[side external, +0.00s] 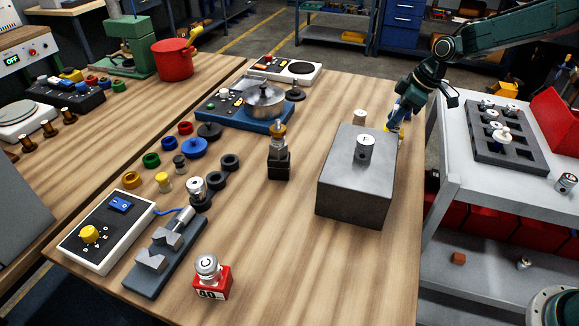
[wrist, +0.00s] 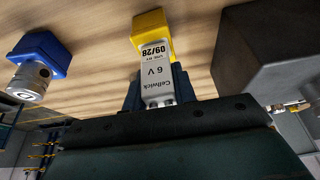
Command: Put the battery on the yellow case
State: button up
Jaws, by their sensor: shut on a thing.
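The battery (wrist: 158,78) is a pale grey block printed "Cellwick 6 V 09/28". My gripper (wrist: 157,92) is shut on it, with a dark blue finger on each side. The yellow case (wrist: 151,24) shows just beyond the battery's far end, lined up with it. I cannot tell whether the two touch. In the side view my gripper (side external: 397,112) is low behind the grey block's right rear corner. A bit of the yellow case (side external: 401,127) shows there, and the block hides the rest. The battery is not clear in that view.
The large grey block (side external: 345,190) stands close by, with a silver cylinder (side external: 366,147) on top. A blue case (wrist: 40,55) with a silver cylinder (wrist: 30,80) stands left in the wrist view. A white cart (side external: 450,185) is right of the table.

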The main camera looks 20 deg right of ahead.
dwell(0.3)
jog(key=o, duration=1)
jog(key=shift+f, duration=0.1)
jog(key=shift+o, duration=0.2)
jog(key=v, duration=1.2)
